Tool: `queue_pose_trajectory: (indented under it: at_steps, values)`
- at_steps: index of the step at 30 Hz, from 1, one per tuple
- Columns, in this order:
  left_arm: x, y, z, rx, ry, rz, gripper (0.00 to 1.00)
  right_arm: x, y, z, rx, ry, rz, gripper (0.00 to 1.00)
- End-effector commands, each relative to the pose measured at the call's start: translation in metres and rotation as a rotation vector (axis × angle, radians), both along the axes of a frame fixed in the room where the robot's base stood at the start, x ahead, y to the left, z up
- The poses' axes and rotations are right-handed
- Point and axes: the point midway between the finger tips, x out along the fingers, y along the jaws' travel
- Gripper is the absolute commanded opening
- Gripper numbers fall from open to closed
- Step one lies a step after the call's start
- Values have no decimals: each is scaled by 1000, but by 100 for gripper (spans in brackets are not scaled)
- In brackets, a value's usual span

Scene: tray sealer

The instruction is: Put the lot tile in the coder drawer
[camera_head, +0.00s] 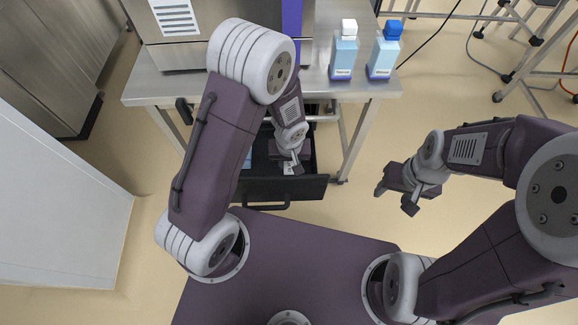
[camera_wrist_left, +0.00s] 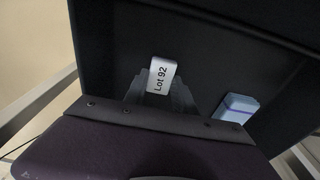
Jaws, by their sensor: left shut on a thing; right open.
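The lot tile (camera_wrist_left: 158,77) is a small white tile marked "Lot 92", seen in the left wrist view between my left gripper's fingertips (camera_wrist_left: 162,90). My left gripper (camera_head: 292,167) is shut on it. In the head view this gripper reaches down over the open dark coder drawer (camera_head: 315,186), and the tile (camera_head: 288,169) shows as a small pale patch. I cannot tell whether the tile touches the drawer floor. My right gripper (camera_head: 395,196) is open and empty, out to the right over bare floor.
A blue-and-white block (camera_wrist_left: 237,108) lies in the drawer beside the gripper. The drawer is under a steel table (camera_head: 360,88). Two bottles, one white-capped (camera_head: 344,55) and one blue-capped (camera_head: 383,55), stand on the table beside a steel machine (camera_head: 180,52).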

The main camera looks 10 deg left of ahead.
Motion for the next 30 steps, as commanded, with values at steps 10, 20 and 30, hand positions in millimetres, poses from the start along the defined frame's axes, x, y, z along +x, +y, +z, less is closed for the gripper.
queue_pose_trajectory:
  at_steps: [10, 20, 30]
  values:
    - [0, 0, -5, 0, -1, 0, 0, 0, 0, -5, 0, -1, 0, 54]
    - [0, 0, -3, 0, -1, 0, 54, 0, 0, -3, 0, 0, 0, 54]
    - [-5, -2, 60, -1, -3, -1, 54, 0, 0, 42, 0, 0, 0, 54]
